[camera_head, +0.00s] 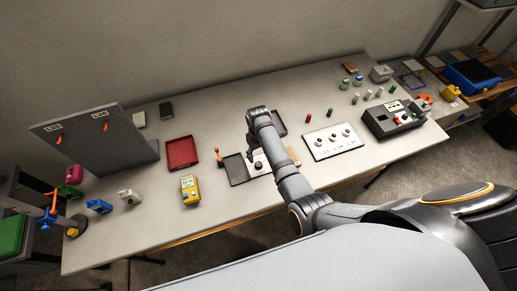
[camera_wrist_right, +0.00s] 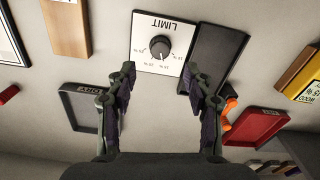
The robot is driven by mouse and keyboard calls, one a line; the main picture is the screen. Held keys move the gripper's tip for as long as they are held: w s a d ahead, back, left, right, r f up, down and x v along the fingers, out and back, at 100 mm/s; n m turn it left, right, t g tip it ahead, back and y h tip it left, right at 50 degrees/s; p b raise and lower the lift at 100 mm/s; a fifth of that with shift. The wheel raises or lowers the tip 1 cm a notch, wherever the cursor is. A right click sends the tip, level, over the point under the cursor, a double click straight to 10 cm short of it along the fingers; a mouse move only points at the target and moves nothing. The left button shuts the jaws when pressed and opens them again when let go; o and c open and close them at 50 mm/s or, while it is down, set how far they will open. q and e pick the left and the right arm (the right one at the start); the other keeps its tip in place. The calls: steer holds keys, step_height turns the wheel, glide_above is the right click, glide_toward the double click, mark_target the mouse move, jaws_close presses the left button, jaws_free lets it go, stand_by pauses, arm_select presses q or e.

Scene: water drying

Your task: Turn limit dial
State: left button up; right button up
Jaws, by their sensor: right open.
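The limit dial (camera_wrist_right: 160,47) is a round black knob on a white square plate marked LIMIT (camera_wrist_right: 145,58), with percent marks around it. In the head view the dial (camera_head: 258,165) sits mid-table, just below the end of my right arm. My right gripper (camera_wrist_right: 160,82) is open and empty. Its two fingers spread either side of the plate's lower edge in the wrist view, with the knob between and beyond them, apart from both. In the head view my right gripper (camera_head: 254,149) points down, partly hidden by its arm. My left gripper is not in view.
A dark flat panel (camera_wrist_right: 222,50) lies beside the plate, near one finger. A wooden block (camera_wrist_right: 66,28), a dark tray (camera_wrist_right: 82,120), an orange-handled lever (camera_wrist_right: 229,105) and a red tray (camera_wrist_right: 252,138) are around it.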

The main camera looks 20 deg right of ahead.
step_height(320, 180, up, 5)
steer(key=shift+r, duration=0.1)
stand_by(0.6)
